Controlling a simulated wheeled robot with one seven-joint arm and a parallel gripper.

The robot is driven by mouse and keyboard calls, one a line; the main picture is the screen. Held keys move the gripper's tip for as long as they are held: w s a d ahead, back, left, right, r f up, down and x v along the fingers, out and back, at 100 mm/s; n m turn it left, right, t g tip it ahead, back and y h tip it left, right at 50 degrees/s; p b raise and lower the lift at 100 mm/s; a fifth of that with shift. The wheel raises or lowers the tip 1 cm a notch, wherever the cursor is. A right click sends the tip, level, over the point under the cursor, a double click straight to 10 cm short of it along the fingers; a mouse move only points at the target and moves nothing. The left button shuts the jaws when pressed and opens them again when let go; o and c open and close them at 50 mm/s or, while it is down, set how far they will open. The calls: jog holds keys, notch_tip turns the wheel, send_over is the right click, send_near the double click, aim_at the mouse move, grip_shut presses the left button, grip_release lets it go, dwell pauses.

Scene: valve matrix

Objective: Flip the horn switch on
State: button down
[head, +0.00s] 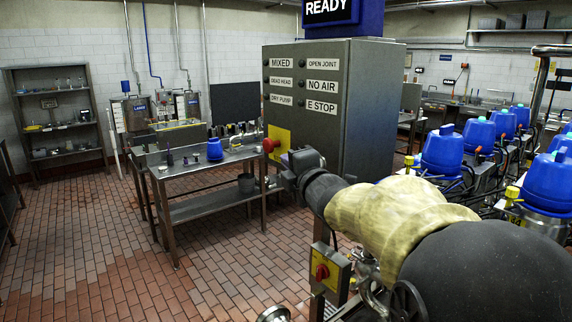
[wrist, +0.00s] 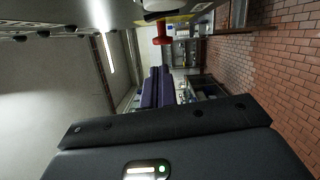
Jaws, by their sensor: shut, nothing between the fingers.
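I cannot make out any switch labelled horn. A grey steel cabinet (head: 376,115) stands in the middle of the head view, with a red mushroom button (head: 271,145) on a yellow plate (head: 279,138) on its left side. The button also shows at the top of the wrist view (wrist: 162,34). My gripper (head: 284,162) is shut and empty close to that side, just right of and below the button in the picture. Its fingertips are small and dark, and I cannot tell whether they touch the cabinet. A red rotary knob (head: 321,271) sits on a yellow box lower down, beneath my arm.
A steel bench (head: 210,165) with a blue container (head: 214,149) stands to the left. Blue-topped units (head: 443,150) line the right. The tiled floor (head: 90,245) at left is clear.

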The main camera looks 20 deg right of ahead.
jog(key=w+d+p, duration=0.3)
jog(key=shift+w+d+r, duration=0.15)
jog(key=shift+d+r, duration=0.05)
jog(key=shift+r, duration=0.05)
jog(key=shift+w+a, duration=0.1)
dwell(0.3)
